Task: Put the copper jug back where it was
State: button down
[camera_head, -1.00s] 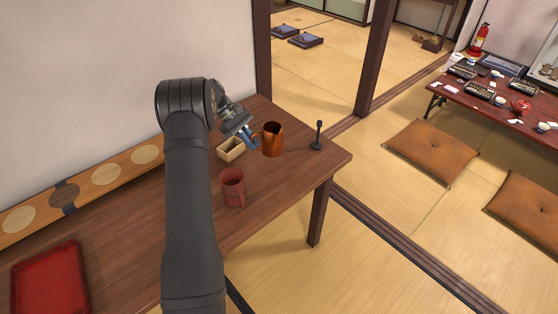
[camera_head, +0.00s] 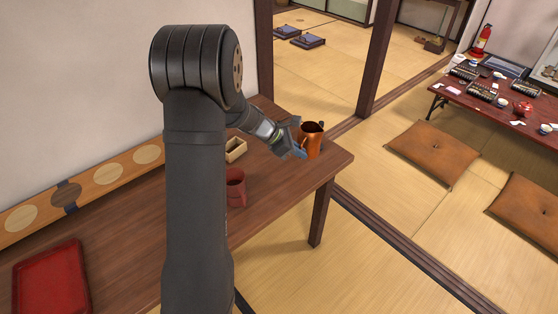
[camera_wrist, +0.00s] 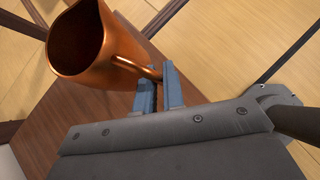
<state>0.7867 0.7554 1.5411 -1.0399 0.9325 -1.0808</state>
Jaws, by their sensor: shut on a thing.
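The copper jug (camera_head: 311,143) is at the right end of the wooden table in the head view. In the wrist view the copper jug (camera_wrist: 82,45) appears large at upper left, with its open mouth towards the camera. My gripper (camera_head: 299,151) is to the left of the jug. In the wrist view the blue fingers of my gripper (camera_wrist: 160,88) are shut on the jug's handle. I cannot tell whether the jug's base touches the table.
A red-brown mug (camera_head: 236,188) and a small open wooden box (camera_head: 235,149) stand left of the jug. A dark upright object is mostly hidden behind the jug. A red tray (camera_head: 50,280) lies at the table's left. The table's right edge is close to the jug.

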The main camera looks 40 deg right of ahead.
jog(key=shift+w+a+f, duration=0.35)
jog(key=shift+w+f, duration=1.35)
jog(key=shift+w, duration=0.05)
jog(key=shift+w+a+f, duration=0.3)
jog(key=shift+w+f, duration=1.4)
jog(key=shift+f, duration=0.05)
jog(key=shift+w+a+f, duration=0.35)
jog(key=shift+w+f, duration=1.35)
jog(key=shift+w, duration=0.05)
jog(key=shift+f, duration=0.15)
jog(key=c, duration=1.5)
grip_release()
jog(key=shift+c, duration=0.2)
jog(key=shift+r, duration=0.2)
jog(key=v, duration=1.2)
